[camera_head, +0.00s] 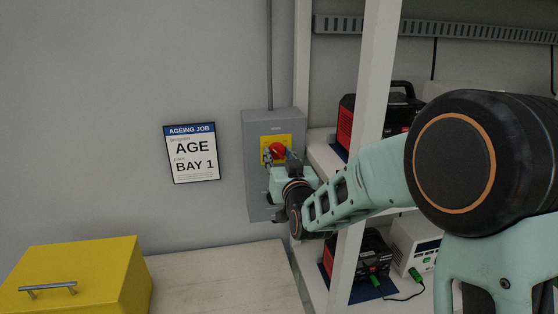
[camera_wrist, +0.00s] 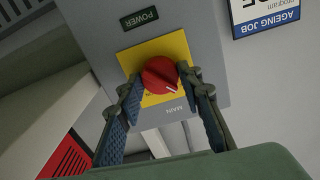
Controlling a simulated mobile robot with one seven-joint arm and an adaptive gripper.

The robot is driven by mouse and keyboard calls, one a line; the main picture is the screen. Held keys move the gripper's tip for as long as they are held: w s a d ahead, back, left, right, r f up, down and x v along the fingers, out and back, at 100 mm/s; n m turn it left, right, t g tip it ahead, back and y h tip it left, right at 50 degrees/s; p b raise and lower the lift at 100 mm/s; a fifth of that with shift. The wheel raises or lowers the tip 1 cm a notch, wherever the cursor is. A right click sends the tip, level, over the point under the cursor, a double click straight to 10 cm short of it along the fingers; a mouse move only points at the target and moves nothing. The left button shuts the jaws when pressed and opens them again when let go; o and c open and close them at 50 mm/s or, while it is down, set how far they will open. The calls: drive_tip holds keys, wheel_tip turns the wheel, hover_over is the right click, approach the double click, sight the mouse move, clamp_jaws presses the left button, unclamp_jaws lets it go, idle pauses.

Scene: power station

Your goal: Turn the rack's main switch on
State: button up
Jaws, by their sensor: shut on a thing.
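The main switch is a round red knob (camera_head: 277,150) on a yellow plate (camera_head: 265,140), fixed to a grey wall box (camera_head: 257,120). In the wrist view, the red knob (camera_wrist: 158,72) sits between the two fingers of my gripper (camera_wrist: 163,92), which is shut on its sides. A short white mark shows on the knob, slanting toward the lower right of that view. Labels reading POWER and MAIN show on the box and plate. In the head view my gripper (camera_head: 279,156) reaches the box from the front right and hides its lower part.
A shelf rack with a pale post (camera_head: 366,90) stands right of the box, holding red-black units (camera_head: 345,122). A sign reading AGE BAY 1 (camera_head: 192,153) hangs to the left. A yellow case (camera_head: 75,275) stands lower left beside a bare pale top (camera_head: 225,280).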

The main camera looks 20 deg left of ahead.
drive_tip(key=m+b, duration=0.1)
drive_tip(key=b, duration=0.1)
drive_tip(key=m+b, duration=0.1)
drive_tip(key=b, duration=0.1)
drive_tip(key=shift+f, duration=0.35)
drive_tip(key=m+b, duration=0.5)
drive_tip(key=b, duration=0.3)
drive_tip(key=shift+m, duration=0.4)
drive_tip(key=m+b, duration=0.5)
drive_tip(key=b, duration=0.2)
drive_tip(key=shift+r, duration=0.1)
drive_tip(key=m+b, duration=0.3)
drive_tip(key=b, duration=0.1)
drive_tip(key=shift+r, duration=0.15)
drive_tip(key=shift+r+m+b, duration=0.1)
drive_tip(key=shift+m+b, duration=0.3)
drive_tip(key=shift+m, duration=0.2)
drive_tip(key=o, duration=1.2)
drive_tip(key=shift+c, duration=0.2)
drive_tip(key=shift+r+p, duration=0.1)
drive_tip(key=shift+p, duration=0.2)
